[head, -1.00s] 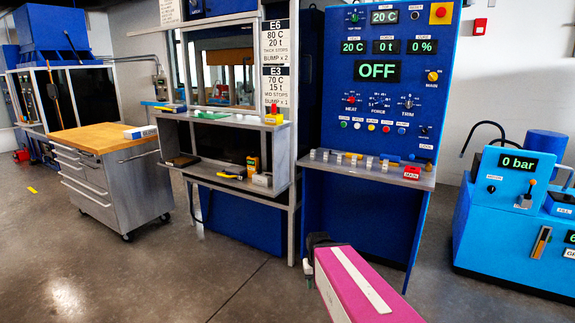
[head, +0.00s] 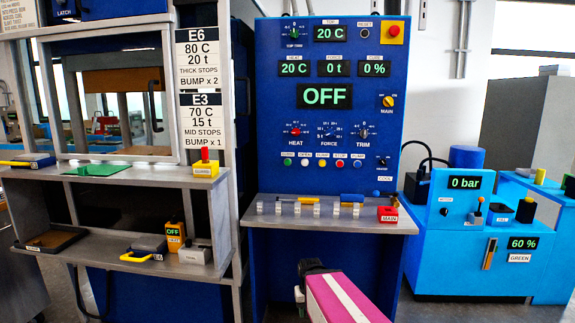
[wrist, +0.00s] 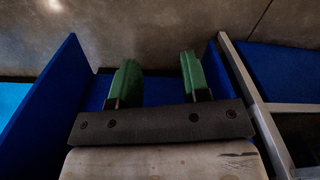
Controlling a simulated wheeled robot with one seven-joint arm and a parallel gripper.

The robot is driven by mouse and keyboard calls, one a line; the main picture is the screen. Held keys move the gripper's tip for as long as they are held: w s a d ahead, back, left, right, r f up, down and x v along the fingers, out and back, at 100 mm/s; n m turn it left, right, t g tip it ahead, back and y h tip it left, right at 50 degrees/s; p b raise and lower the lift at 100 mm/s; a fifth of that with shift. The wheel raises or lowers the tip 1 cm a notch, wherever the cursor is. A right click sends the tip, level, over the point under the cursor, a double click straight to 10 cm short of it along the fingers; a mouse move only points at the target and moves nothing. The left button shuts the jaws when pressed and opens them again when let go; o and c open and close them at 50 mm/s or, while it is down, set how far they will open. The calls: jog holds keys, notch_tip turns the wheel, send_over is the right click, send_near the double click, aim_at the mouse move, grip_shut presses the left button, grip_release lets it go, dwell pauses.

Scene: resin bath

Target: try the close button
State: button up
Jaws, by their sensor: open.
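The blue control panel (head: 275,115) stands ahead, and its large display reads OFF. A row of small buttons runs below its knobs: green (head: 288,162), white (head: 305,162), yellow (head: 322,162), red (head: 340,163) and blue (head: 357,163). The small labels above them are too blurred to read surely, so I cannot tell which is the close button. My gripper (head: 301,292) is low in front of the panel, below its shelf and apart from the buttons. In the wrist view its green fingers (wrist: 158,82) are spread and empty.
A grey shelf (head: 265,219) juts out below the buttons, holding several small pieces and a red MAIN box (head: 387,214). The press (head: 110,180) with its two shelves stands left. A light blue pump unit (head: 450,245) stands right. Floor shows in the wrist view.

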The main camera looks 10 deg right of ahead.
grip_shut()
dwell(1.6)
